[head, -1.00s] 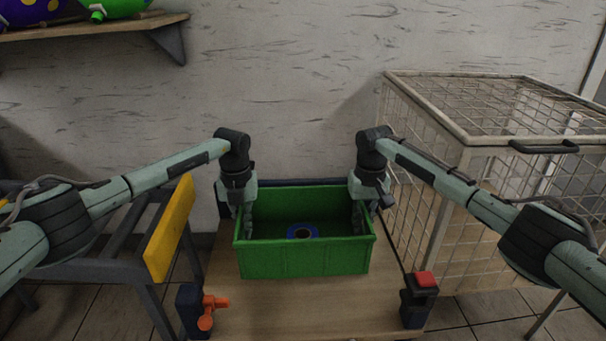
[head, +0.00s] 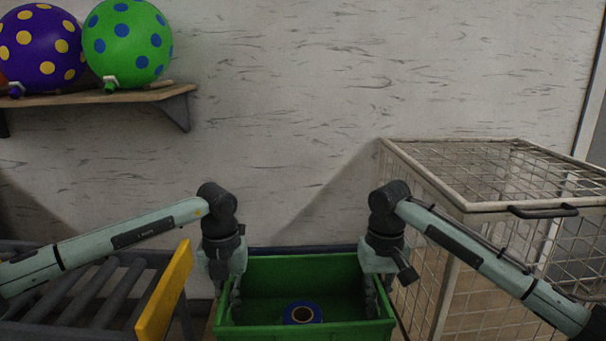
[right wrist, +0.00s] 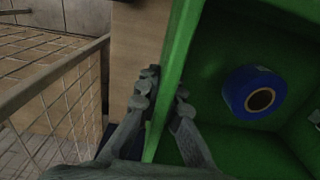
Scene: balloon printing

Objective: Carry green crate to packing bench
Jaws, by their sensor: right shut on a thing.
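The open green crate (head: 300,329) is low in the middle of the head view, its bottom cut off by the frame. A blue roll with a dark centre (head: 302,313) lies inside it. My right gripper (head: 374,298) is shut on the crate's right wall. In the right wrist view, its fingers (right wrist: 162,100) sit on both sides of the green wall, with the blue roll inside the crate. My left gripper (head: 234,300) points down at the crate's left wall; its fingertips are too small and dark to tell their grip. No packing bench can be made out with certainty.
A wire cage (head: 470,206) with a black handle stands right of the crate. A roller conveyor (head: 95,290) with a yellow end plate (head: 165,292) is at left. A wall shelf (head: 130,97) holds purple and green spotted balloons. A wall stands behind.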

